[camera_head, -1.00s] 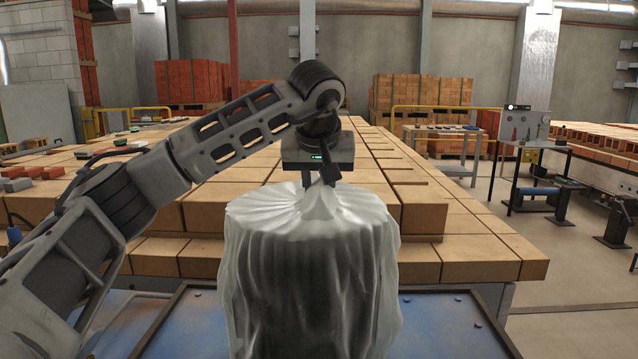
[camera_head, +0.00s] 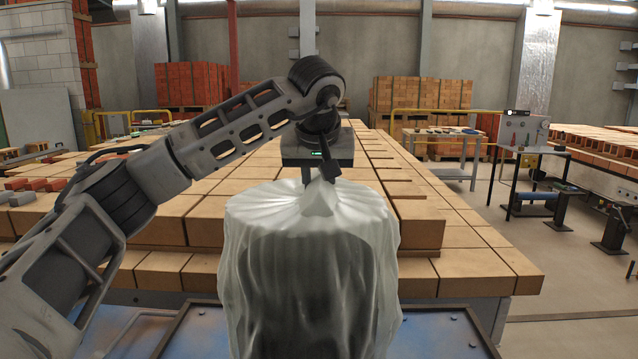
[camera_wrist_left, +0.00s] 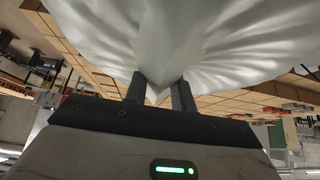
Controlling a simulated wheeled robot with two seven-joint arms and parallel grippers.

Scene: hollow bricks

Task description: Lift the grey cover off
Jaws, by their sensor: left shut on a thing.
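The grey cover (camera_head: 310,245) is a pale, half-see-through sheet hanging in folds in the middle of the head view. A dark shape shows faintly through it; what that is I cannot tell. My left gripper (camera_head: 319,180) is above the cover's top, pointing down, shut on a pinch of the sheet drawn up to a peak. In the left wrist view, its two fingers (camera_wrist_left: 160,92) hold the gathered cover (camera_wrist_left: 195,35) between them. The cover's lower edge is outside the head view. My right gripper is not in view.
Tan bricks (camera_head: 470,240) lie in wide stepped rows behind the cover. A blue, dark-rimmed surface (camera_head: 425,335) is below it. Loose red and grey bricks (camera_head: 35,188) lie at the left. A bench with tools (camera_head: 535,165) stands at the right, past open floor (camera_head: 580,270).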

